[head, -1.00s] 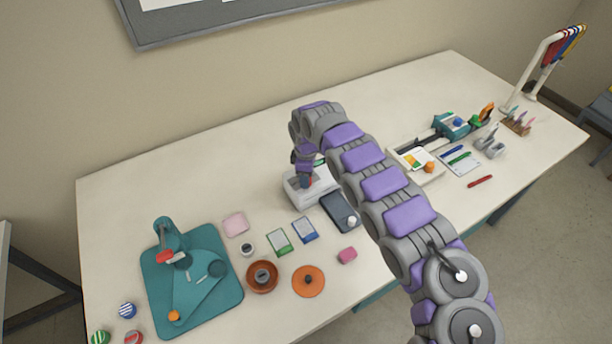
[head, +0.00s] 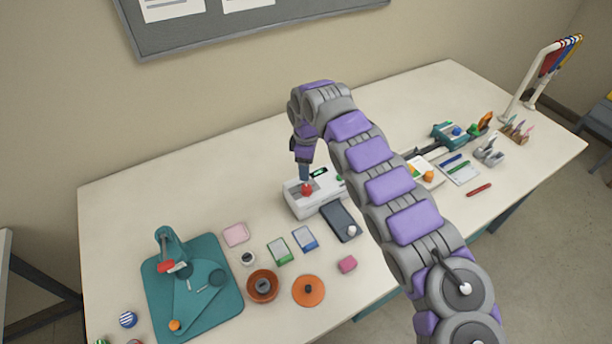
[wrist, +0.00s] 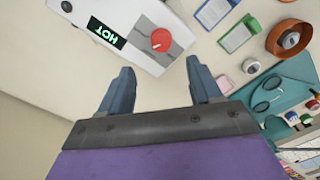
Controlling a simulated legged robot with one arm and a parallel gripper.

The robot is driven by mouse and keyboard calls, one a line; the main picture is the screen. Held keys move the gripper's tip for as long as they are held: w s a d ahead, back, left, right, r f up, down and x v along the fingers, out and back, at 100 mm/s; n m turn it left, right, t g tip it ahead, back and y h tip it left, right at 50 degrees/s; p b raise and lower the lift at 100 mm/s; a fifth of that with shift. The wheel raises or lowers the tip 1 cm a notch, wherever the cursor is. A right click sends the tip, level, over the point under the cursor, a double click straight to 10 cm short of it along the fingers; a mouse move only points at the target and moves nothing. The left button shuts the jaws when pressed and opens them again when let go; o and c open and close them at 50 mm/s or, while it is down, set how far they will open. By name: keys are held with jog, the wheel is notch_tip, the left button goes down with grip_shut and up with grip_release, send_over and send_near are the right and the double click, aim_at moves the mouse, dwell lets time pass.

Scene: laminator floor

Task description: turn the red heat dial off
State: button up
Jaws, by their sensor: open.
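The white laminator (head: 316,195) stands on the table near the middle. Its red heat dial (head: 307,190) is on its top face. In the wrist view the red dial (wrist: 161,39) sits on a grey patch, beside a dark display (wrist: 106,34) with green letters reading HOT. My gripper (head: 304,176) is above the laminator, pointing down close over the dial. In the wrist view my gripper (wrist: 160,82) is open, its two blue-grey fingers apart and nothing between them. The dial shows ahead of the fingertips there, not between them. I cannot tell the exact height gap.
A dark slab (head: 341,222) lies in front of the laminator. Blue (head: 305,238) and green (head: 279,251) cards, a brown bowl (head: 262,287) and an orange disc (head: 308,291) lie to the front left. A teal board (head: 215,305) is further left. The table behind the laminator's left is clear.

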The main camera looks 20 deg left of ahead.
notch_tip(320, 180, up, 8)
jog(key=shift+f+p, duration=0.25)
jog(key=shift+p, duration=0.1)
jog(key=shift+a, duration=0.1)
